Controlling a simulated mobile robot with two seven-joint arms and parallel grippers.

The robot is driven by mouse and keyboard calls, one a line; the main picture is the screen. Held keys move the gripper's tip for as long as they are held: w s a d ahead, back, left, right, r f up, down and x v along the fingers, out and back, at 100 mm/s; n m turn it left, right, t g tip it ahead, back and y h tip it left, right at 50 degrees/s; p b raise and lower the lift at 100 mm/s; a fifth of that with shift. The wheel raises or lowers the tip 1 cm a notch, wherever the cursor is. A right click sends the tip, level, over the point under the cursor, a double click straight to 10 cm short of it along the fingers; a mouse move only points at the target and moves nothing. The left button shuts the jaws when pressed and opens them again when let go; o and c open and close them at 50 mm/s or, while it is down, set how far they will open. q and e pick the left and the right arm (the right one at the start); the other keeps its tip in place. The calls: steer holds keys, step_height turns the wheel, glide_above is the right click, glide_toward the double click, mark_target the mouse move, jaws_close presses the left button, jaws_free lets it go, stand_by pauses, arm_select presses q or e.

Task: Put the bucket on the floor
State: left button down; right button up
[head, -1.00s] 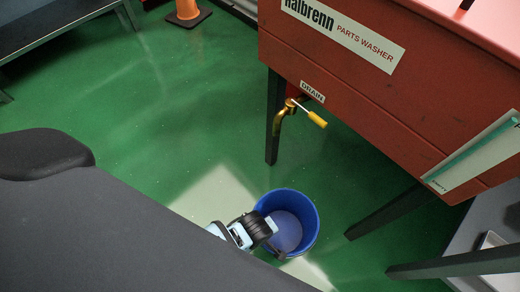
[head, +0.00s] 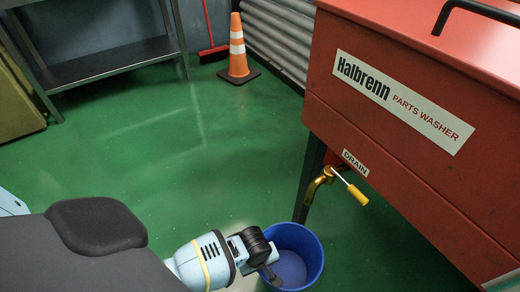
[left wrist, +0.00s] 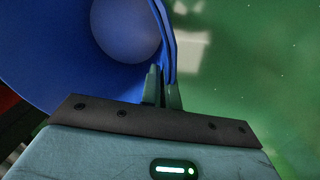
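The blue bucket (head: 312,262) is upright at the bottom of the head view, near the red parts washer's leg and below its drain tap (head: 322,183). My left gripper (head: 272,274) is at the bucket's near left rim. In the left wrist view, the gripper's fingers (left wrist: 162,92) are closed on the wall of the bucket (left wrist: 60,60), one on each side. Inside the bucket is a paler round area; I cannot tell if it is liquid or the bottom. The bucket's underside is hidden, so its height above the floor is unclear. My right gripper is not in view.
The red parts washer (head: 410,130) fills the right side. An orange cone (head: 238,50) and a red broom (head: 211,50) stand at the back. A grey metal bench (head: 110,68) is at the back left. Green floor (head: 150,150) between them is clear.

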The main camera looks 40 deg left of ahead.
arm_select(q)
steer(key=shift+w+a, duration=0.3)
steer(key=shift+w, duration=0.05)
steer(key=shift+w+a+f+b, duration=0.15)
steer(key=shift+a+f+b, duration=0.1)
steer(key=shift+b, duration=0.15)
step_height(320, 180, down, 3)
steer(key=shift+r+b, duration=0.15)
steer(key=shift+b, duration=0.8)
steer(key=shift+f, duration=0.25)
steer(key=shift+r, duration=0.15)
steer(key=shift+f, duration=0.2)
steer(key=c, duration=1.7)
jaws_free()
